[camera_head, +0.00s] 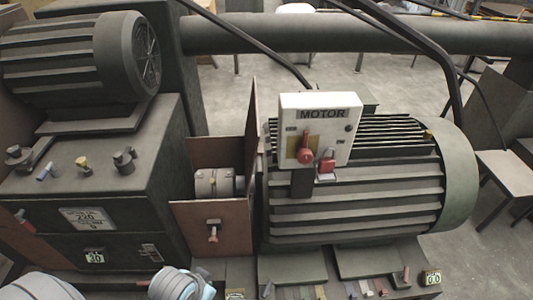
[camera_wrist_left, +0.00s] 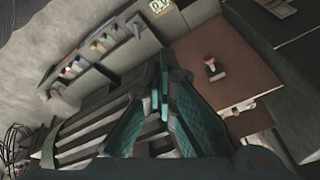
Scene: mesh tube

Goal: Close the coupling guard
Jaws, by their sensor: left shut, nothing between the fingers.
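The coupling guard is made of brown plates around a grey coupling (camera_head: 214,183) between the two machines. Its lid (camera_head: 249,125) stands upright, so the coupling shows from above. The guard's front plate (camera_head: 228,212) carries a small red-tipped handle (camera_head: 212,232). In the left wrist view a brown plate (camera_wrist_left: 245,70) with a red-tipped handle (camera_wrist_left: 211,66) lies to the right of my left gripper (camera_wrist_left: 160,85). Its teal-padded fingers are shut and empty, apart from that handle. In the head view I cannot make out the fingers. My right gripper is not in view.
A finned motor (camera_head: 350,195) with a white MOTOR switch box (camera_head: 318,128) stands right of the guard. A dark cabinet (camera_head: 90,185) with another motor (camera_head: 85,60) stands left. A rail of small items (camera_wrist_left: 100,45) shows in the left wrist view.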

